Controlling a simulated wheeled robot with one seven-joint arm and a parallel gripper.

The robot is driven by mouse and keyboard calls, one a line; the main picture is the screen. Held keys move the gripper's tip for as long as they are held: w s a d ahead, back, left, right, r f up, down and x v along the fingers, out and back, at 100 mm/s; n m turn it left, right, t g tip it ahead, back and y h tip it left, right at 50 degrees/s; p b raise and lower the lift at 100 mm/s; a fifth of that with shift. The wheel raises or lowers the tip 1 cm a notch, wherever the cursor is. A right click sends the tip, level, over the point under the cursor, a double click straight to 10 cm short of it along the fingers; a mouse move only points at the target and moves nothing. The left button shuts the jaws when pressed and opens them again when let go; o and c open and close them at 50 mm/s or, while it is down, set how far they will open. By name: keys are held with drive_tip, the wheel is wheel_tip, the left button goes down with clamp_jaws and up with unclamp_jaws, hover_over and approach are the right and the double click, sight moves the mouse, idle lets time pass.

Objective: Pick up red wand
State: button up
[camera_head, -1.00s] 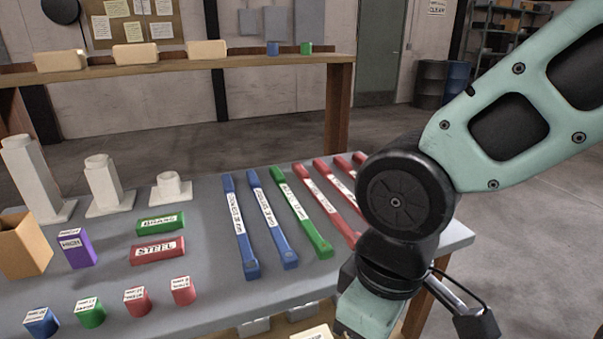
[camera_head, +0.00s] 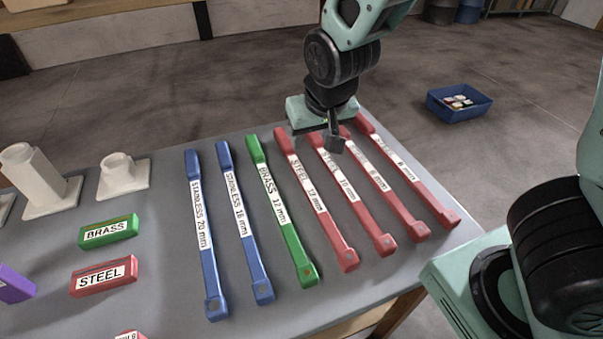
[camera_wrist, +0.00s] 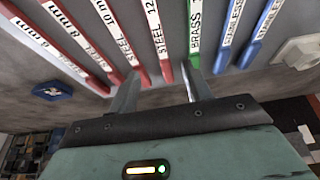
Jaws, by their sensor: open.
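Several red wands with white STEEL labels lie side by side on the grey table. The leftmost red wand (camera_head: 318,203) is marked 12 mm and lies next to the green BRASS wand (camera_head: 282,212). My gripper (camera_head: 328,138) is over the far ends of the red wands, open and empty. In the wrist view my two fingers (camera_wrist: 162,88) are spread, with the end of the 12 mm red wand (camera_wrist: 167,72) between them in the picture. The right finger is near the green wand's end (camera_wrist: 194,62). I cannot tell the finger height above the table.
Two blue STAINLESS wands (camera_head: 205,240) lie left of the green one. Green BRASS (camera_head: 108,232) and red STEEL (camera_head: 103,276) blocks and white stands (camera_head: 122,178) are further left. A blue bin (camera_head: 458,106) is on the floor at right.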

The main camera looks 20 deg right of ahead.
drive_tip(key=b, duration=0.3)
hover_over(302, 175)
drive_tip(key=s, duration=0.2)
wheel_tip(302, 175, down, 10)
drive_tip(key=shift+s+a+f, duration=0.1)
drive_tip(key=shift+f, duration=0.15)
drive_tip(key=x, duration=0.4)
drive_tip(key=shift+s, duration=0.25)
drive_tip(key=shift+w+f, duration=0.25)
drive_tip(key=shift+f, duration=0.4)
clamp_jaws()
